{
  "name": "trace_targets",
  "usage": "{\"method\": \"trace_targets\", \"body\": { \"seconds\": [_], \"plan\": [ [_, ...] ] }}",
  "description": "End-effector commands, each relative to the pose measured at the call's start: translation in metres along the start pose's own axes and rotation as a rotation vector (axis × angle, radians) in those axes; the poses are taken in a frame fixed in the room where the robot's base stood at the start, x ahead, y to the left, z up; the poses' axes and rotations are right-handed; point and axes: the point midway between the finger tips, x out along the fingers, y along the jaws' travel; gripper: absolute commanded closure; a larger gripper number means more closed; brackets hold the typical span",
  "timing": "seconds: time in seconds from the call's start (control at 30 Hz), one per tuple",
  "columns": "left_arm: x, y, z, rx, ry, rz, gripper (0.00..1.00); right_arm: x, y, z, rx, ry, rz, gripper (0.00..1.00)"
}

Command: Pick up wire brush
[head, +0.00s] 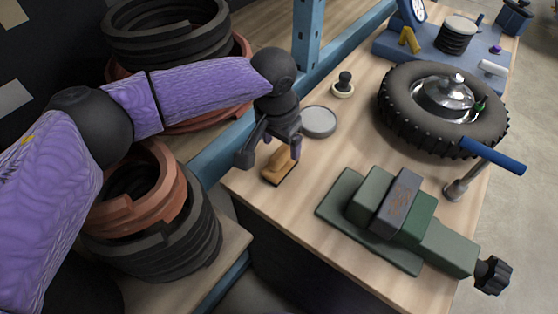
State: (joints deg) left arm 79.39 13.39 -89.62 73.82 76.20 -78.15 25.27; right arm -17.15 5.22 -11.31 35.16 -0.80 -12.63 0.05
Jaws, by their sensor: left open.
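The wire brush (280,168) looks to be the small tan wooden piece with a dark lower edge, lying on the wooden bench near its left edge. My left gripper (269,155) is over the brush, pointing down, with its fingers apart. One finger is to the left of the brush and the other is at its upper right. I cannot tell whether either finger touches it. The gripper hides part of the brush's far end. My right gripper is not in view.
A round grey lid (318,122) lies just right of the gripper. A dark-knobbed stamp-like item (344,86) stands behind it. A green vise (400,222) and a tyre (440,108) take up the right. A blue post (307,35) rises behind the arm.

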Motion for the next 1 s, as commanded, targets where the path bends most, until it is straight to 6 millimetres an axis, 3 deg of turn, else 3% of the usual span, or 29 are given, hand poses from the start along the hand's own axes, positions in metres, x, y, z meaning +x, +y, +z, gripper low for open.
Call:
{"method": "trace_targets", "body": {
  "seconds": [0.1, 0.2, 0.43, 0.8, 1.0],
  "plan": [
    [0.028, -0.002, 0.001, -0.001, -0.002, 0.0, 0.21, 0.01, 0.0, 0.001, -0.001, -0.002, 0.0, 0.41],
    [0.04, -0.002, 0.001, -0.002, -0.002, 0.0, 0.21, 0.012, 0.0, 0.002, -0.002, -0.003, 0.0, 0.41],
    [0.04, -0.002, 0.001, -0.002, 0.0, 0.0, 0.21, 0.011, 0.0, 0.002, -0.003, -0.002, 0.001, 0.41],
    [0.04, -0.002, 0.001, -0.003, 0.0, 0.0, 0.99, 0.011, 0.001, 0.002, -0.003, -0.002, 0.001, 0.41],
    [0.04, -0.002, 0.001, -0.003, 0.001, 0.001, 1.0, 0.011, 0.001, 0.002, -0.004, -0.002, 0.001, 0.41]
  ]
}}
